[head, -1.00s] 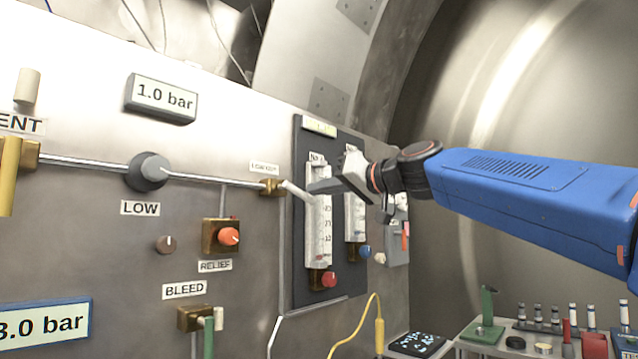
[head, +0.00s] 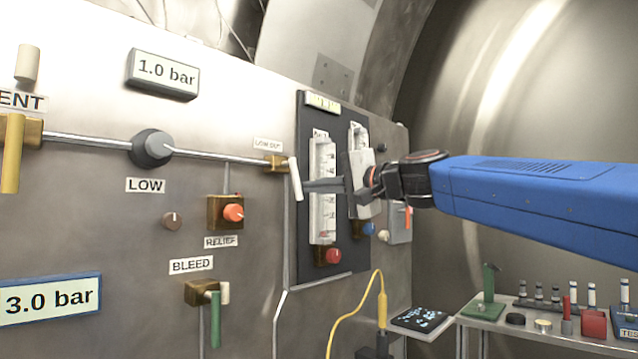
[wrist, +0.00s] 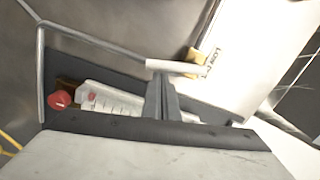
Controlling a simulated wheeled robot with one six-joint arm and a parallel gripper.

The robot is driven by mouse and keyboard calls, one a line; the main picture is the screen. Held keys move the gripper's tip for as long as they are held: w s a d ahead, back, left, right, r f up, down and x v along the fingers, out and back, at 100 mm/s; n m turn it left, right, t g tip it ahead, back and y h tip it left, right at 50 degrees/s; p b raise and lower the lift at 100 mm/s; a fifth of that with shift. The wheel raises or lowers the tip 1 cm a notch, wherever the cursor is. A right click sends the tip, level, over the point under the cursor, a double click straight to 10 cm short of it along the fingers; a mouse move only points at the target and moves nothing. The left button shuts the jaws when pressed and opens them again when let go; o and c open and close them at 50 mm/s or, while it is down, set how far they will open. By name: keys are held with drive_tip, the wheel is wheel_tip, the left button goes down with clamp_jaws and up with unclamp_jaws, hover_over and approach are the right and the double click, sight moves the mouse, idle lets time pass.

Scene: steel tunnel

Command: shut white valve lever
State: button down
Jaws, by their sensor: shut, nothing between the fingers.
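The white valve lever (head: 295,178) is on the brass valve (head: 276,163) labelled LOW OUT, at the right end of the horizontal pipe. It hangs down, nearly vertical, across the pipe line. My gripper (head: 308,186) is shut and empty, its fingertips at the right side of the lever, close to or touching it. In the wrist view the lever (wrist: 174,67) lies crosswise just past the fingertips (wrist: 162,76); whether they touch is hard to tell.
A dark flowmeter panel with gauge tubes (head: 322,190) and a red knob (head: 333,256) is behind my gripper. An orange relief knob (head: 233,212) and the green bleed lever (head: 215,318) are lower left. A bench with small items (head: 500,322) stands lower right.

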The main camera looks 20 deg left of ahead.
drive_tip(key=shift+s+a+f+m, duration=0.15)
drive_tip(key=shift+s+f+m, duration=0.05)
drive_tip(key=shift+s+m, duration=0.2)
drive_tip(key=shift+s+a+f+m, duration=0.15)
drive_tip(key=shift+s+m, duration=0.1)
drive_tip(key=shift+m, duration=0.15)
drive_tip(key=shift+s, duration=0.1)
